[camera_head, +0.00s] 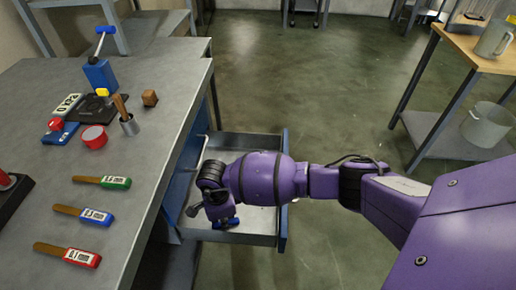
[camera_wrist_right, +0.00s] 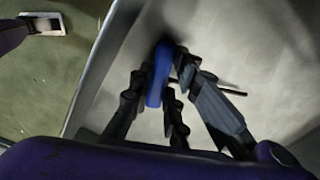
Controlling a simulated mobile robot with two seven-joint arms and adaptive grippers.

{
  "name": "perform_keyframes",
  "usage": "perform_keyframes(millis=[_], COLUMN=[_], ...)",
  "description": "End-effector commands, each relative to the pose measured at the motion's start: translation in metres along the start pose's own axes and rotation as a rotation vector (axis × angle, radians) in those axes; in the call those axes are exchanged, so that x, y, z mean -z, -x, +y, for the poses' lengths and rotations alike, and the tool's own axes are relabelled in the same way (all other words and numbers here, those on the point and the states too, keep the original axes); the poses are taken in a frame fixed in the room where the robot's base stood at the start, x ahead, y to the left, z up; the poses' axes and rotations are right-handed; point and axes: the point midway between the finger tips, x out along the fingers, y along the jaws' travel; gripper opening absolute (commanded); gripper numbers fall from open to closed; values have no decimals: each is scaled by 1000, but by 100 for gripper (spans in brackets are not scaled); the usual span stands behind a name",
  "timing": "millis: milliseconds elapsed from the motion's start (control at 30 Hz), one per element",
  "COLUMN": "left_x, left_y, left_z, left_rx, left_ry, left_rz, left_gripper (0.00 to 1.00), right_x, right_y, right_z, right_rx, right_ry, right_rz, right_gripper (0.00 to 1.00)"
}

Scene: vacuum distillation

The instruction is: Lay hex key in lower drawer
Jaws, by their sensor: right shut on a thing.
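The hex key has a blue handle (camera_wrist_right: 159,72) and a thin black shaft (camera_wrist_right: 234,92). Its blue handle also shows at the gripper in the head view (camera_head: 228,222). My right gripper (camera_wrist_right: 168,84) is shut on the blue handle, with the shaft sticking out to the right in the wrist view. The gripper (camera_head: 221,213) is inside the outline of the open drawer (camera_head: 284,190), low over its pale floor. I cannot tell whether the key touches the floor. My purple arm hides part of the drawer. My left gripper is not in view.
The grey workbench (camera_head: 160,120) stands left of the drawer. A wooden-topped table (camera_head: 480,50) with a pot (camera_head: 486,124) below stands at right. The floor between is clear.

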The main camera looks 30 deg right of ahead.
Motion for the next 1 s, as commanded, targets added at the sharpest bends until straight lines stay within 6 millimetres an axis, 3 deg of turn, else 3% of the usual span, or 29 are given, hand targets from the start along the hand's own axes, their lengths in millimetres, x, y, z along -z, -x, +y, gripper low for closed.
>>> perform_keyframes(millis=[233,267,400,767,1000], left_x=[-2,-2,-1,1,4], left_y=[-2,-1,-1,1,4], left_z=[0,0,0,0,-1], left_rx=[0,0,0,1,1], left_ry=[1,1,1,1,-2], left_rz=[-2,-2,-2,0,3], left_gripper=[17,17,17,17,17], right_x=[-2,-2,-2,-2,-2], right_y=[0,0,1,6,48], right_z=[-3,-3,-3,-4,-5], right_rx=[5,5,5,7,10], right_ry=[2,1,1,1,3], right_rz=[-2,-2,-2,-3,-4], right_gripper=[0,19,36,36,36])
